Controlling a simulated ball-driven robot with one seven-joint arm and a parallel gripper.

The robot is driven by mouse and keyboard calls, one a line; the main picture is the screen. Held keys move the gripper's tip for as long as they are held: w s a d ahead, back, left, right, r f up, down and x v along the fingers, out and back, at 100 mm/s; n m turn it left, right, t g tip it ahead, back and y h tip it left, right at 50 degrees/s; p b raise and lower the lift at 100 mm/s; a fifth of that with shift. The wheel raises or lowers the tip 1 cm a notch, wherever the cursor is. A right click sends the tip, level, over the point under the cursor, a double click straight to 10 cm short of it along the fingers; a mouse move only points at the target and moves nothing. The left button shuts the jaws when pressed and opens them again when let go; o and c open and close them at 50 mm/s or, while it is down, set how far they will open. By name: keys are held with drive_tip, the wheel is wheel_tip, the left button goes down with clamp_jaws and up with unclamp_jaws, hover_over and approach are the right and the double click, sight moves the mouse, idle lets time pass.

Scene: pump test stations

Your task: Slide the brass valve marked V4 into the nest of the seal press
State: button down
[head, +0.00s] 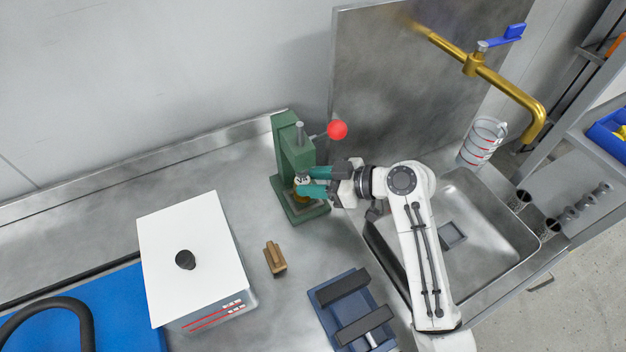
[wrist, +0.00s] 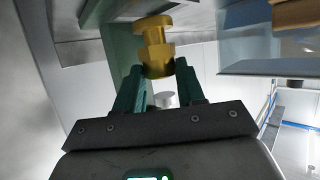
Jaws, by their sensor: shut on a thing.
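The seal press (head: 288,146) is a green upright frame on a green base, with a red-balled lever, standing at the back of the steel bench. My gripper (head: 308,184) reaches in from the right with teal fingers at the front of the press. It is shut on the brass valve (head: 300,194), whose white tag reads V4. In the wrist view the valve (wrist: 155,47) is a yellow stepped body between the fingertips (wrist: 158,72). The valve is over the press base, below the ram. The nest is hidden, and I cannot tell whether the valve touches it.
A small brown block (head: 275,258) lies on the bench in front of the press. A white-topped box (head: 190,235) with a black knob is at left, and a blue fixture (head: 350,308) at front. A sink (head: 480,240), brass tap (head: 480,72) and beaker (head: 482,142) are at right.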

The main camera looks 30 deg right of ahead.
drive_tip(key=shift+f+b, duration=0.7)
drive_tip(key=shift+b, duration=0.15)
idle(1.3)
idle(0.4)
drive_tip(key=c, duration=0.6)
unclamp_jaws()
drive_tip(key=b+v, duration=0.1)
drive_tip(key=v, duration=0.9)
drive_tip(key=shift+s+d+r, duration=0.15)
drive_tip(key=shift+s+d, duration=0.05)
drive_tip(key=shift+d, duration=0.05)
